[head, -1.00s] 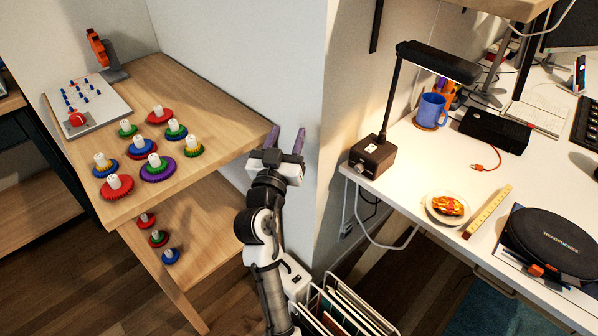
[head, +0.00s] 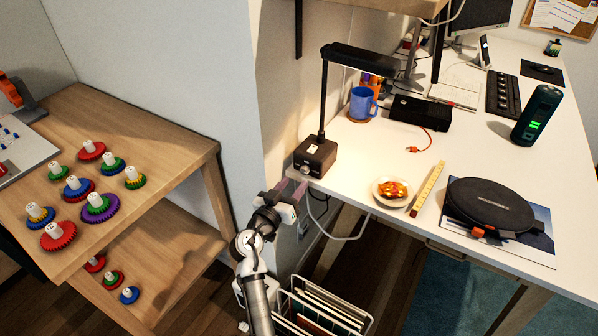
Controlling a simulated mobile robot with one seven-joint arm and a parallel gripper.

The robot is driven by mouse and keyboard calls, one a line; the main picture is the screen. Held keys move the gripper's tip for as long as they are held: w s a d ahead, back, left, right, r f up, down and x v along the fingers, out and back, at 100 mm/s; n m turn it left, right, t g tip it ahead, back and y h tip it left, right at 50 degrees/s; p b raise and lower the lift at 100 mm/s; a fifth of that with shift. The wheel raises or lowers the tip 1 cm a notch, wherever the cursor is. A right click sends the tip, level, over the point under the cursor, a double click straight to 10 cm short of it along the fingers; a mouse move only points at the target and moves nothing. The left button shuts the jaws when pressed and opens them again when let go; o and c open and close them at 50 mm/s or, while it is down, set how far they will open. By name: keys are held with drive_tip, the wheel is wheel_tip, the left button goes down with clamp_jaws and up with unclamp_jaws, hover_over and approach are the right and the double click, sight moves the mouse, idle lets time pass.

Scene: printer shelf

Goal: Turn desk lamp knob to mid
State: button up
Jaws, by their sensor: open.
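The black desk lamp (head: 323,100) stands at the left end of the white desk, its head lit over the desktop. Its dark box-shaped base (head: 318,152) has a small pale label on top. A small light knob (head: 305,169) shows low on the base's front face; its setting is too small to read. My gripper (head: 291,187) is open and empty. Its purplish fingers are just below and left of the knob in the picture, by the desk's left corner. I cannot tell whether a finger touches the base or desk edge.
The white desk (head: 340,185) holds a plate of food (head: 391,190), a yellow ruler (head: 428,188), a blue mug (head: 362,104) and a black headphones case (head: 490,204). A wire file rack (head: 325,312) stands below.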

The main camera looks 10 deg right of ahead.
sight(303, 172)
drive_tip(key=p+x, duration=0.1)
drive_tip(key=x, duration=0.4)
clamp_jaws()
